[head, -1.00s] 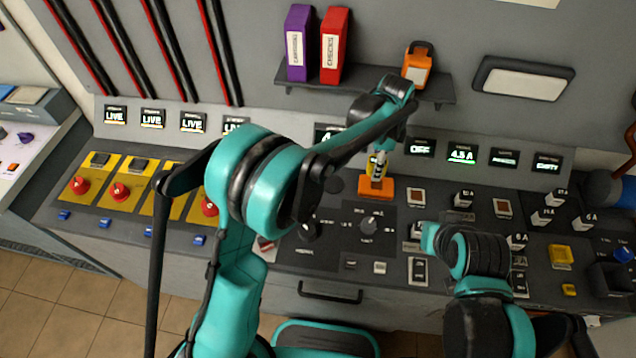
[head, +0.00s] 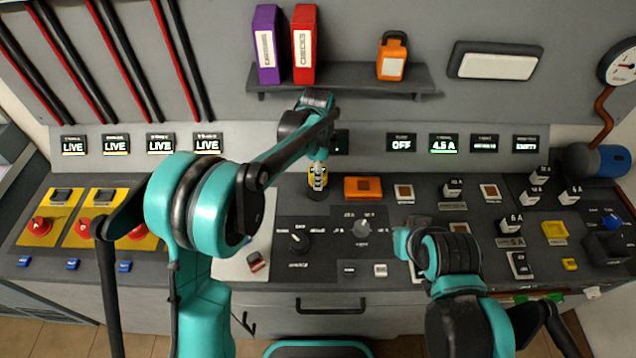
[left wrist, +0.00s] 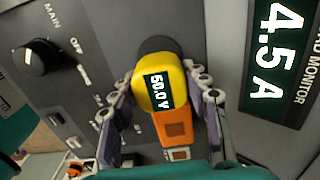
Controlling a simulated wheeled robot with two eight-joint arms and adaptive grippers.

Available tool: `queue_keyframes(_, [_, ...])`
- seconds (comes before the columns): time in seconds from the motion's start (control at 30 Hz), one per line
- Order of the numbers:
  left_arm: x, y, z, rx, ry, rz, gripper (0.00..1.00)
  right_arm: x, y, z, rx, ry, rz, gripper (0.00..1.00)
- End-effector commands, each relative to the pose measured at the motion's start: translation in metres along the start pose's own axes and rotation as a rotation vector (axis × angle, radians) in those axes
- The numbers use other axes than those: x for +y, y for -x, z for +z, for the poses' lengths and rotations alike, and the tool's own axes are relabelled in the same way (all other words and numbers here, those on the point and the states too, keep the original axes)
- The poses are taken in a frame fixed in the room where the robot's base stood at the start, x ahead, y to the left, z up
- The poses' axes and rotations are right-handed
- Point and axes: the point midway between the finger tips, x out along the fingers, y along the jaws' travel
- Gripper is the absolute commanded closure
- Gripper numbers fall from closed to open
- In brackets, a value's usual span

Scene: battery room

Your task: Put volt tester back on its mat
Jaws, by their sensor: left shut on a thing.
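The volt tester is yellow with a dark display reading 50.0 V (left wrist: 157,87) in the left wrist view. My left gripper (head: 318,181) is shut on it, one finger on each side. In the head view a little of the tester's yellow shows between the fingers, above a dark round patch on the console. That patch (left wrist: 158,46) also shows behind the tester in the left wrist view; I cannot tell whether they touch. An orange block (head: 363,188) lies just right of the gripper. My right gripper (head: 408,243) is low over the console; its fingers are unclear.
The console carries rotary knobs (head: 362,229), small breakers and red stop buttons (head: 41,226). A shelf (head: 345,80) above holds purple and red binders and an orange padlock-shaped item (head: 392,56). A drawer handle (head: 331,306) is at the front.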

Motion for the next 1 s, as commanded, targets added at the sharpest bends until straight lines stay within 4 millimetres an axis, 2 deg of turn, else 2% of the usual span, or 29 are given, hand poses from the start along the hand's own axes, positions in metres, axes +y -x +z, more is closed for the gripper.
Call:
queue_keyframes(0.2, [0.000,-0.034,-0.001,0.000,0.000,0.000,0.77,0.000,-0.013,0.009,0.000,0.000,0.000,1.00])
queue_keyframes(0.6, [0.000,-0.039,-0.001,0.000,0.000,0.000,0.77,0.000,-0.014,0.010,0.000,0.000,0.000,1.00])
queue_keyframes(0.63, [0.000,-0.039,-0.001,0.000,0.000,0.000,0.49,0.000,-0.014,0.010,0.000,0.000,0.000,1.00])
queue_keyframes(0.7, [0.000,-0.038,-0.001,0.000,0.000,0.000,0.33,0.000,-0.013,0.010,0.000,0.000,0.000,1.00])
queue_keyframes(1.0, [0.000,-0.037,-0.001,0.000,0.000,0.000,0.33,0.000,-0.013,0.009,0.000,0.000,0.000,1.00])
